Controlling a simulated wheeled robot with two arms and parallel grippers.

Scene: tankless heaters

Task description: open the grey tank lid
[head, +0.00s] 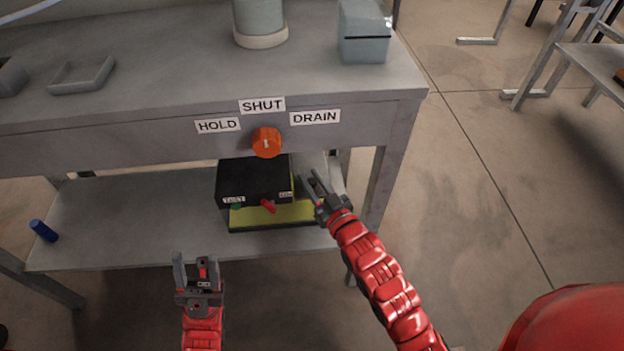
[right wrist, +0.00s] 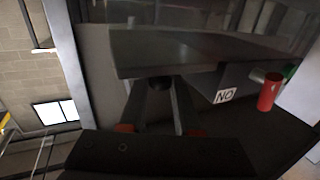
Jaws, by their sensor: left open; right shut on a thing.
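A blue-grey box (head: 364,50) with a dark seam under its top part (head: 362,20) stands on the bench top at the back right. The seam looks closed; I take this top part as the grey tank lid. No gripper is near it. My right gripper (head: 312,183) is below the bench top, at the right side of a black box (head: 255,178). In the right wrist view its fingers (right wrist: 160,90) meet a small dark thing under a dark slab (right wrist: 190,50); what it is cannot be told. My left gripper (head: 195,264) is open and empty in front of the lower shelf.
An orange knob (head: 266,142) on the bench front sits below the SHUT label (head: 262,105), between HOLD and DRAIN. A blue cylinder (head: 43,231) is at the lower shelf's left. A grey tray (head: 82,75) is on the bench.

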